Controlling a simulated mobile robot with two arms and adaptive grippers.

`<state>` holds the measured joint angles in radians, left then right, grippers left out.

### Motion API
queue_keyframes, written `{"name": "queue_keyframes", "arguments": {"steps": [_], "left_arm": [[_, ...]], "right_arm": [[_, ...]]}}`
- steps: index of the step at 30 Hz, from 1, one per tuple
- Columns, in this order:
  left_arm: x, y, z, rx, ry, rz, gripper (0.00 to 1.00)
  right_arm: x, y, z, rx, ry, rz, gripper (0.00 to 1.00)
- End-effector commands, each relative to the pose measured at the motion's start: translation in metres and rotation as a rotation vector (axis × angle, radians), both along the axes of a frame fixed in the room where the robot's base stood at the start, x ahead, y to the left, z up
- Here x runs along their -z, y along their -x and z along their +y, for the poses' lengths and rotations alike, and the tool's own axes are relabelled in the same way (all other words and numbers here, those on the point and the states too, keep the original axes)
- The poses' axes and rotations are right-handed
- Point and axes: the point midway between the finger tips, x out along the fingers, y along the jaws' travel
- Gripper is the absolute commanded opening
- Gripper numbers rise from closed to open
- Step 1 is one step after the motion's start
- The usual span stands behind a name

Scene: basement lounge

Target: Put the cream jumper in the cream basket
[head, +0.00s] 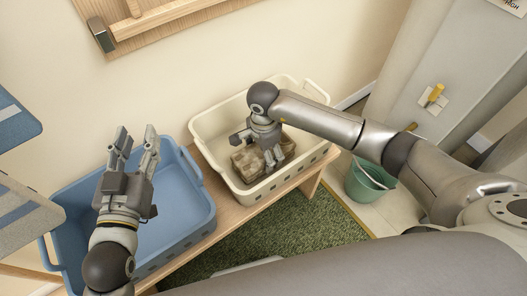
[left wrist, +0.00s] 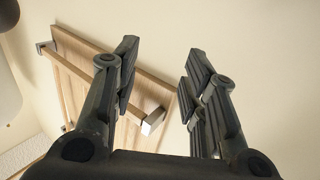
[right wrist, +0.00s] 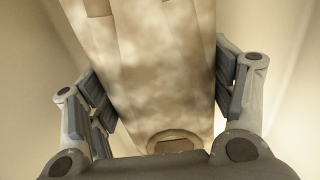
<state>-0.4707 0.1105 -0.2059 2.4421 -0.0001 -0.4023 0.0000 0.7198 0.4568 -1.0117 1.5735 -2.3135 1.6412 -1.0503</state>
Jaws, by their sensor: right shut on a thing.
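The cream basket (head: 210,155) stands on a low wooden bench, right of a blue basket. The cream jumper (head: 243,164), a bulky bundle with brownish mottling, is down inside the cream basket. My right gripper (head: 270,156) reaches into this basket from above and is shut on the jumper. In the right wrist view the jumper (right wrist: 163,60) fills the space between the fingers. I cannot tell whether it touches the basket floor. My left gripper (head: 137,146) is open and empty above the blue basket; in the left wrist view its fingers (left wrist: 160,75) stand apart, facing the wall.
The blue basket (head: 180,215) looks empty where visible. The bench (head: 235,220) has a front edge above a green rug (head: 300,235). A green bucket (head: 368,186) stands on the floor at right. A wooden wall rack (head: 160,22) and grey-blue shelf items (head: 15,120) are near my left arm.

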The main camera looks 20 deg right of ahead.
Motion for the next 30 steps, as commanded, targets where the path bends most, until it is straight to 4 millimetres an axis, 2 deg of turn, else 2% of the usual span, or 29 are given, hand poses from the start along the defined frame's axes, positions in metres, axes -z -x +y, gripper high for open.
{"name": "queue_keyframes", "arguments": {"steps": [10,11,16,30], "left_arm": [[-0.0077,-0.0005,-0.0012,0.002,0.011,-0.042,0.4],[-0.0092,-0.0005,-0.0013,0.002,0.012,-0.047,0.4],[-0.0098,-0.0007,-0.0014,0.003,0.013,-0.048,0.4],[-0.0062,-0.0007,-0.001,0.002,0.007,-0.024,0.4]], "right_arm": [[0.0017,-0.0004,0.0,0.0,0.0,-0.001,0.43],[0.0022,-0.0001,-0.0002,0.0,0.0,0.0,0.77],[0.0019,-0.0001,-0.0002,0.0,0.0,0.0,0.97],[-0.0004,0.0001,0.0,0.0,0.0,0.0,0.97]]}}
